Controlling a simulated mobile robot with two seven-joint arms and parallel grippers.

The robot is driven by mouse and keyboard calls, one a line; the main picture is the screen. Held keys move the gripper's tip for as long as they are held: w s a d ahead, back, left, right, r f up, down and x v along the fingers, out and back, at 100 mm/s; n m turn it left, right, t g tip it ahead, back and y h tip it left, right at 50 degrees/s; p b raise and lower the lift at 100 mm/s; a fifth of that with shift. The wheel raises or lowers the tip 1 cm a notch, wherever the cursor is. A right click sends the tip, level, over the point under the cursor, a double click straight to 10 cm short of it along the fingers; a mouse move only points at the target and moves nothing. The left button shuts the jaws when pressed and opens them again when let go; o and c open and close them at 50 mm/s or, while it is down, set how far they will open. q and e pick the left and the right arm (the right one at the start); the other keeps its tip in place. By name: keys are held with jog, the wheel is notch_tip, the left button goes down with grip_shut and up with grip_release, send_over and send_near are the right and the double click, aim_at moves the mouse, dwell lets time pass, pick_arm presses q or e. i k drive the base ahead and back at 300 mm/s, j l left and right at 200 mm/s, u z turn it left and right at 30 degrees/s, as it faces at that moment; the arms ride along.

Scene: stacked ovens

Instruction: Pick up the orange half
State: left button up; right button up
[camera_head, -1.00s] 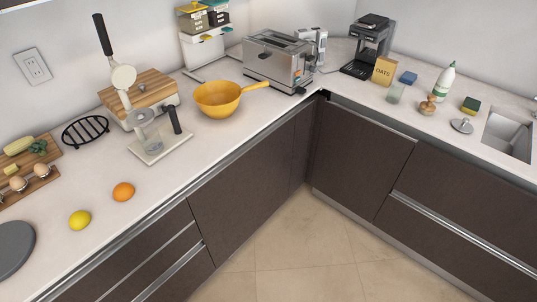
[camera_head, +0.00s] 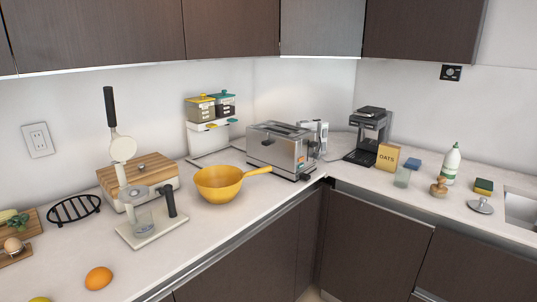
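An orange, round fruit (camera_head: 98,278) lies on the white countertop at the lower left in the head view. It looks like the orange; whether it is a half or whole I cannot tell. Part of a yellow lemon (camera_head: 40,299) shows at the bottom edge, left of it. A citrus press (camera_head: 146,220) with a glass and a black-handled lever stands behind the orange. Neither of my grippers is in view.
A yellow pan (camera_head: 218,184), a toaster (camera_head: 283,148) and a wooden cutting board (camera_head: 137,175) stand farther back. A black trivet (camera_head: 74,209) and a board with eggs (camera_head: 14,256) are at left. The counter around the orange is clear.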

aim_at(98, 277)
jog(key=u, duration=1.35)
jog(key=i+l, duration=0.1)
jog(key=l, duration=0.2)
jog(key=i+l+u, duration=0.1)
jog(key=l, duration=0.2)
